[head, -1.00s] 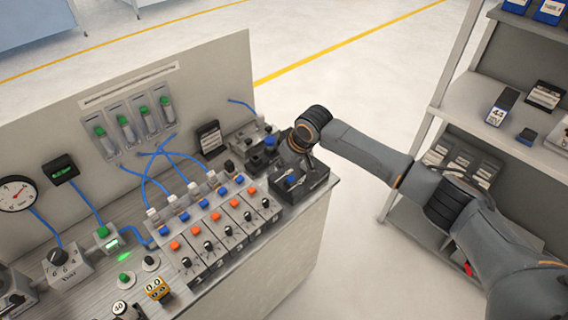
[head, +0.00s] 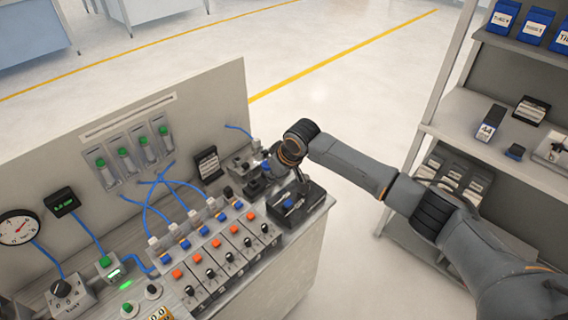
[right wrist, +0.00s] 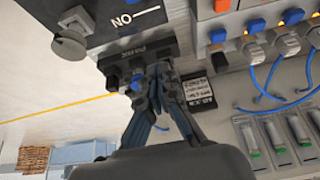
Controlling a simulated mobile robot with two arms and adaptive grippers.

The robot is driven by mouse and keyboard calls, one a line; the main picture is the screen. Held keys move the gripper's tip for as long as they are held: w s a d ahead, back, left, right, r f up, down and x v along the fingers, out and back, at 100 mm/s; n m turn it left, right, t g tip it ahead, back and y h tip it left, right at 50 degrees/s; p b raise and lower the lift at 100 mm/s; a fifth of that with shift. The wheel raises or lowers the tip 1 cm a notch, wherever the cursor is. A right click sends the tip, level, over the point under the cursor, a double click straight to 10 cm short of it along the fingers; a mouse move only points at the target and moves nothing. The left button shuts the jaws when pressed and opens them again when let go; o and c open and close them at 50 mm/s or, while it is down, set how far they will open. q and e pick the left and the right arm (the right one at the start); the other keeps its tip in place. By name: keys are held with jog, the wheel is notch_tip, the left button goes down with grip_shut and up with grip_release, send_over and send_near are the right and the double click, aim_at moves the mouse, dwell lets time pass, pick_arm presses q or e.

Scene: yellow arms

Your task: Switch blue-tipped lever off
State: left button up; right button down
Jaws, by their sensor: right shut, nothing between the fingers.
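The blue-tipped lever (right wrist: 137,80) shows in the right wrist view on a dark valve block, just left of my right gripper's fingertips (right wrist: 158,73). The gripper is shut and empty. In the head view the blue tip (head: 265,165) is small and partly hidden at the bench's back right, close to my right gripper (head: 274,170). I cannot tell whether the fingers touch the lever. Its exact tilt is unclear. My left gripper is not in view.
A black box (head: 310,206) stands at the bench's right end. A row of switch modules (head: 225,245) with orange and blue parts lies to the left. A dark label card (head: 207,163) stands near the back panel. A shelf (head: 455,118) is at the right, with open floor between.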

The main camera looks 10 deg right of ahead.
pick_arm(q)
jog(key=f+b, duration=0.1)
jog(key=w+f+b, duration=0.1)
jog(key=b, duration=0.1)
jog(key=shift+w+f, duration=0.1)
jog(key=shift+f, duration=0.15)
pick_arm(e)
jog(key=s+d+r, duration=0.3)
jog(key=s+r, duration=0.2)
jog(key=r, duration=0.1)
jog(key=shift+s+d+r, duration=0.35)
jog(key=shift+d, duration=0.05)
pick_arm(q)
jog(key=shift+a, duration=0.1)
